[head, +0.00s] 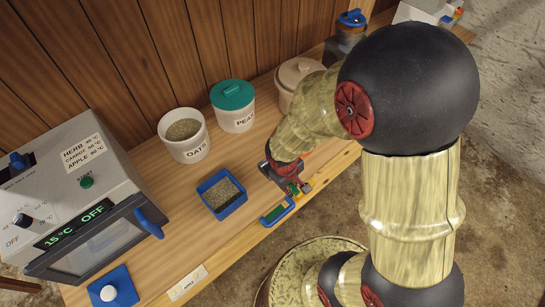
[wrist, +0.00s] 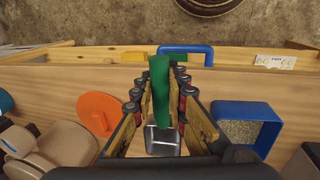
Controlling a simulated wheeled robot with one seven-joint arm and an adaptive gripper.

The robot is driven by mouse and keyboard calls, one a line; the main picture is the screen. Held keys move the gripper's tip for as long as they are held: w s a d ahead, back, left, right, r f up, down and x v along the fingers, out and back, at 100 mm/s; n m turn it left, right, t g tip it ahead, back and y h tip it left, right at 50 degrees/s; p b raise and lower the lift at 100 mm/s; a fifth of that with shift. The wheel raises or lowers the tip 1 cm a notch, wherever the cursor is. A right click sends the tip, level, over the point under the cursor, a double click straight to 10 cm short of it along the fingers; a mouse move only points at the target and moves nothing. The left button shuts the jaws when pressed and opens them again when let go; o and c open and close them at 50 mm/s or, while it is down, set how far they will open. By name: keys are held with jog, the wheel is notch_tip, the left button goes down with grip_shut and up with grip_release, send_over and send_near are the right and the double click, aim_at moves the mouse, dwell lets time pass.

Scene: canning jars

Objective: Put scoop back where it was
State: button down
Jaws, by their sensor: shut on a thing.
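The scoop shows in the wrist view with a green handle (wrist: 162,82) and a grey metal bowl (wrist: 162,141). My gripper (wrist: 161,90) is shut on the handle. In that view the handle's end overlaps a blue frame (wrist: 186,48) at the bench's front edge. I cannot tell whether they touch. In the head view my gripper (head: 288,175) is over the front part of the bench, just behind the blue frame (head: 277,212). Much of the scoop is hidden there by the gripper.
A blue box of grain (head: 221,194) stands left of my gripper. The open OATS jar (head: 184,136), a teal-lidded jar (head: 233,106) and a beige jar (head: 297,80) stand behind. A dryer (head: 75,190) stands at left. An orange disc (wrist: 100,111) lies on the bench.

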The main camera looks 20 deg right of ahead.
jog(key=w+f, duration=0.3)
jog(key=w, duration=0.1)
jog(key=w+d+f+b, duration=0.1)
jog(key=w+f, duration=0.2)
jog(key=w, duration=0.1)
jog(key=w+f, duration=0.3)
jog(key=w, duration=0.1)
jog(key=shift+w+d+b, duration=0.25)
jog(key=shift+w+b, duration=0.05)
jog(key=shift+b, duration=0.05)
jog(key=shift+w+f, duration=0.3)
jog(key=shift+f, duration=0.1)
jog(key=shift+f+b, duration=0.45)
jog(key=shift+f, duration=1)
jog(key=shift+f, duration=0.15)
jog(key=c, duration=1.8)
grip_release()
jog(key=shift+o, duration=0.2)
